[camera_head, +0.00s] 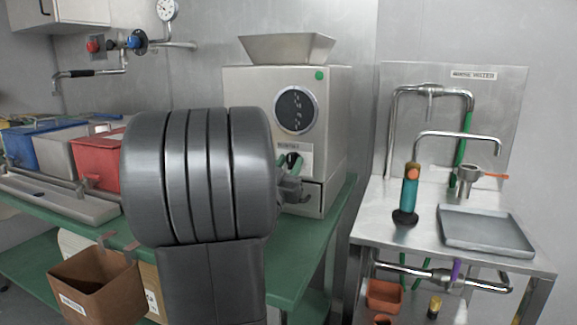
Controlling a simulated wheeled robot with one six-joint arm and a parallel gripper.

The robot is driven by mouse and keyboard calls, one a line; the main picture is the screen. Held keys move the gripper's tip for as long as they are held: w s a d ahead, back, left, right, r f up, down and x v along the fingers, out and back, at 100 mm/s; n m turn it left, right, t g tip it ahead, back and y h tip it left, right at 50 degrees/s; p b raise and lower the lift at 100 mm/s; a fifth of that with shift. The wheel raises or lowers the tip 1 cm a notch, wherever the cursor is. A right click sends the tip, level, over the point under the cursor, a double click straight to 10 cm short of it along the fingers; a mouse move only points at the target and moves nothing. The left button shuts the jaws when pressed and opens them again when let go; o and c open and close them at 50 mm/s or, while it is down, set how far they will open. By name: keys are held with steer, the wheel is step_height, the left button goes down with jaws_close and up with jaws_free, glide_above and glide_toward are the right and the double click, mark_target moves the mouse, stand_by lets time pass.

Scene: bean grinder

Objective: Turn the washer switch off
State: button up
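The washer stand (440,190) is a steel unit at the right, with a label on its back panel, a curved spout and green hoses. A small purple lever (456,271) shows on its lower horizontal pipe. I cannot tell for sure if this lever is the washer switch, or its setting. My arm's thick grey link fills the centre-left. Part of what seems to be my gripper (290,185) shows at the link's right edge, in front of the grinder (322,130), far left of the washer. The link hides much of it, so its opening is unclear.
A grey tray (486,231), a teal-handled tamper (409,195) and a portafilter (467,178) are on the washer stand. An orange bin (384,295) sits below. The green table (335,225) holds the grinder and blue, grey and red bins. A brown box (97,285) hangs in front.

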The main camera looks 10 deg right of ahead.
steer(key=shift+s, duration=0.1)
steer(key=shift+s+a+f, duration=0.2)
steer(key=shift+a, duration=0.05)
steer(key=s+a+p, duration=0.2)
steer(key=s+a, duration=0.5)
steer(key=s, duration=0.4)
steer(key=shift+s+a+f, duration=0.35)
steer(key=shift+a+f, duration=0.05)
steer(key=shift+w, duration=0.15)
steer(key=w+d, duration=0.2)
steer(key=w, duration=0.1)
steer(key=w+d+b, duration=0.1)
steer(key=w+d, duration=0.2)
steer(key=w, duration=0.1)
steer(key=w+d+b, duration=0.1)
steer(key=w+d, duration=0.1)
steer(key=w, duration=0.1)
steer(key=shift+w+d+r, duration=0.2)
steer(key=shift+w+d, duration=0.05)
steer(key=shift+w, duration=0.1)
steer(key=shift+x, duration=0.9)
steer(key=shift+s+a, duration=0.1)
steer(key=shift+s, duration=0.05)
